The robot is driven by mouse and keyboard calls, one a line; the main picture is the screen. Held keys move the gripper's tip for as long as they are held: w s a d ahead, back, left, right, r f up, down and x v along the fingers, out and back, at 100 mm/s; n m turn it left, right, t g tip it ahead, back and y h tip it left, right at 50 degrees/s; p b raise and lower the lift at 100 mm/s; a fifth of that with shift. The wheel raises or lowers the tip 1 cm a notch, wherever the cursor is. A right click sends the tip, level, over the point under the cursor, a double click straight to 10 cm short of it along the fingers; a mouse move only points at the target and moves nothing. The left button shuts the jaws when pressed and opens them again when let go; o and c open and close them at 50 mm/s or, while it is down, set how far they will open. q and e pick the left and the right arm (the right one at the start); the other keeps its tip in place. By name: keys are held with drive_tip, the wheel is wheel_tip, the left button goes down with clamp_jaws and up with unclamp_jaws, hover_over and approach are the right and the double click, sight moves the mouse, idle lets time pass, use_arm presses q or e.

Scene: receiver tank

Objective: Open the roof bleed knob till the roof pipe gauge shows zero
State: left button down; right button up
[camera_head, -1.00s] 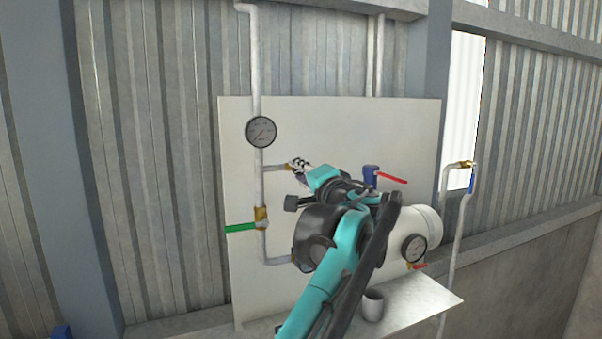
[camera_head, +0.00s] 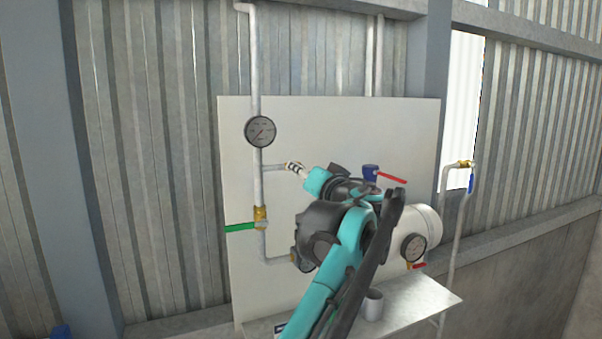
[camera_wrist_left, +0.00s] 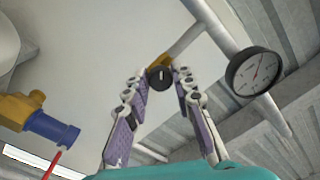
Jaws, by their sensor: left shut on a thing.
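The roof pipe gauge (camera_head: 260,131) is a round white dial with a black rim on the vertical pipe; its needle seems to point lower left in the head view, too small to read exactly. It also shows in the wrist view (camera_wrist_left: 254,73). The roof bleed knob (camera_wrist_left: 160,77) is small and black with a white mark, on a brass fitting at the end of a short side pipe. My left gripper (camera_head: 295,168) is at that pipe's end. In the wrist view its fingers (camera_wrist_left: 162,78) are shut on the knob, one on each side.
A blue valve with a red lever (camera_head: 390,176) sits right of my left wrist. A white tank (camera_head: 425,225) with a second gauge (camera_head: 413,247) is behind my arm. A green-handled valve (camera_head: 242,227) is lower left. A cup (camera_head: 373,304) stands on the shelf (camera_head: 425,297).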

use_arm(q)
drive_tip(key=shift+f, duration=0.1)
drive_tip(key=c, duration=1.3)
unclamp_jaws()
drive_tip(key=shift+o, duration=0.2)
drive_tip(key=v, duration=1.2)
